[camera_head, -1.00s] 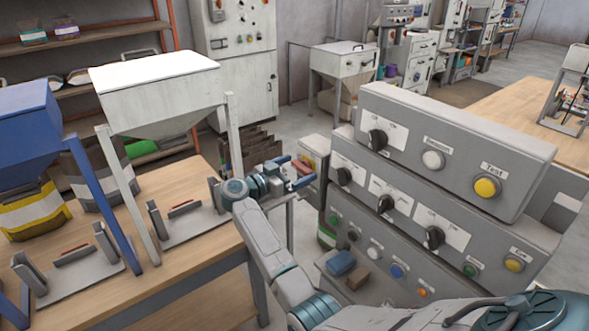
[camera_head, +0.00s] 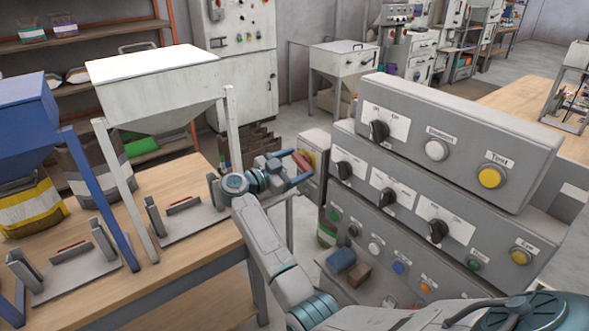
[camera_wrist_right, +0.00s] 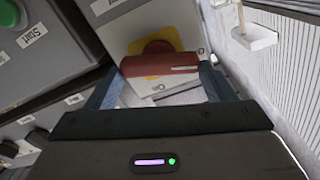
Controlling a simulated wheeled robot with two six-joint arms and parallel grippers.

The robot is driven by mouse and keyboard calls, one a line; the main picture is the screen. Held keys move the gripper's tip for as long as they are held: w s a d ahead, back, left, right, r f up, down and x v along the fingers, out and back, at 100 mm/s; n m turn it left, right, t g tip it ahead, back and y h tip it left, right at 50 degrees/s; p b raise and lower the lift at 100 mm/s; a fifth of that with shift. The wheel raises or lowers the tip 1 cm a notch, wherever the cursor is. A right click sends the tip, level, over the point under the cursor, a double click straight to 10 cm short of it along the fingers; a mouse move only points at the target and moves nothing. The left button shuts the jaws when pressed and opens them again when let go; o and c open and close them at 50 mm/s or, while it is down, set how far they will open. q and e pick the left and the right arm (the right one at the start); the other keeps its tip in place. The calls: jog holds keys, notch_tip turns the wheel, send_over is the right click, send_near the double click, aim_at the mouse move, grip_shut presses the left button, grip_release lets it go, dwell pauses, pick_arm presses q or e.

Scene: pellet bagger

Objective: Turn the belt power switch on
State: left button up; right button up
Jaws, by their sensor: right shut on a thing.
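The belt power switch looks to be the red rotary handle (camera_head: 303,160) on a yellow disc, on a small grey box (camera_head: 316,148) at the left end of the control console. In the right wrist view the red handle (camera_wrist_right: 150,66) lies across the picture, in front of the yellow disc (camera_wrist_right: 152,47) and a pale plate with an "On" label. My right gripper (camera_head: 297,172) is at this box, with its blue fingers at both ends of the handle, shut on it. It also shows in the wrist view (camera_wrist_right: 160,74). My left gripper is out of view.
The grey console (camera_head: 450,140) with black knobs and coloured buttons stands just right of the gripper. A wooden table (camera_head: 190,255) with white and blue hoppers is on the left. A blue block (camera_head: 341,260) lies on a low ledge below the console.

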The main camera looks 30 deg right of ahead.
jog(key=shift+f+m+b, duration=0.25)
jog(key=shift+m+b, duration=0.45)
jog(key=shift+m, duration=0.3)
jog(key=m+b, duration=0.4)
jog(key=b, duration=0.1)
jog(key=m+b, duration=0.2)
jog(key=m, duration=0.1)
jog(key=shift+s+f, duration=0.2)
jog(key=shift+f, duration=0.05)
jog(key=m+b, duration=0.2)
jog(key=b, duration=0.1)
jog(key=shift+f+m, duration=0.1)
jog(key=shift+m, duration=0.3)
jog(key=shift+m+b, duration=0.8)
jog(key=shift+b, duration=0.2)
jog(key=shift+m+b, duration=0.4)
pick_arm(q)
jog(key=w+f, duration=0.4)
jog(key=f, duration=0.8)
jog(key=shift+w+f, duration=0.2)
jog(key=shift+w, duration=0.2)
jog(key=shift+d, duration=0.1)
pick_arm(e)
jog(key=o, duration=1)
jog(key=shift+r, duration=0.2)
